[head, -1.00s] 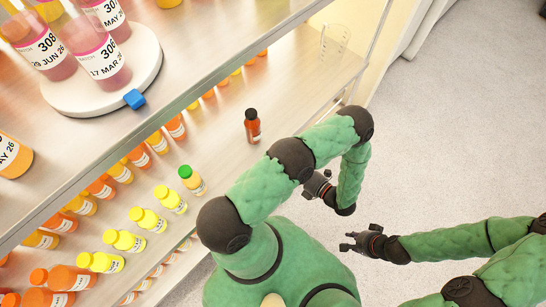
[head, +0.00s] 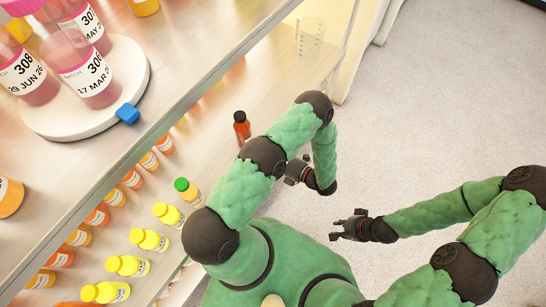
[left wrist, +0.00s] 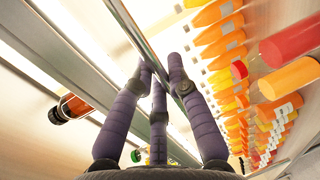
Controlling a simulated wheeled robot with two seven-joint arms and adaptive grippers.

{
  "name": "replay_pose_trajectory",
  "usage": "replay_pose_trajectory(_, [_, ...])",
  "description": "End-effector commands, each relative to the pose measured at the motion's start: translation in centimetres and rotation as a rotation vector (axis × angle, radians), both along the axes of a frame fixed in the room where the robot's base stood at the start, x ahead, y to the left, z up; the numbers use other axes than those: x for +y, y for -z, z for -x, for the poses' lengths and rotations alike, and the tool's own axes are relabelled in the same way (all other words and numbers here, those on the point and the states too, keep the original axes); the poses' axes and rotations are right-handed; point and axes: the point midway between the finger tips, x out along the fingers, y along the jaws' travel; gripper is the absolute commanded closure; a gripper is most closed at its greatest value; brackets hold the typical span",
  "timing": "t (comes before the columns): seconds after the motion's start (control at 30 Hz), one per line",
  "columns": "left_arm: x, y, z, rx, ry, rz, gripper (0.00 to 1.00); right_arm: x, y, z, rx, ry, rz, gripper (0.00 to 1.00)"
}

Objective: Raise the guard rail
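A thin shiny metal bar, which looks like the guard rail (left wrist: 135,33), runs slantwise across the left wrist view. The dark fingers of my left gripper (left wrist: 160,72) reach up to it, and the bar passes at their tips. Whether they touch or grip it is unclear. In the head view my left gripper (head: 298,172) is partly hidden by my own arm, in front of the lower shelf. I cannot make out the rail clearly there. My right gripper (head: 348,226) is open and empty over the floor.
Several yellow and orange bottles stand in rows on the lower shelf, with a green-capped bottle (head: 187,191) at their front. A dark-capped red bottle (head: 242,128) stands apart; a clear beaker (head: 310,38) is at the far end. A white turntable (head: 125,85) holds pink bottles above. Floor at right is clear.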

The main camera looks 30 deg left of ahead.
Motion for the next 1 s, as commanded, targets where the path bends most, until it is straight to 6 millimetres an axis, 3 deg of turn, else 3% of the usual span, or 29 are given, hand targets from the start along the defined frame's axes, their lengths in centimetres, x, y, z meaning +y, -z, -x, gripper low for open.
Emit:
replay_pose_trajectory(0.47, [-0.5,-0.2,0.0,0.005,0.001,0.063,1.00,0.0,-0.8,0.0,0.000,0.000,0.000,0.70])
replay_pose_trajectory(1.0, [-3.0,-1.0,0.2,0.033,0.000,0.438,1.00,0.0,-5.1,0.0,0.000,0.000,0.000,0.70])
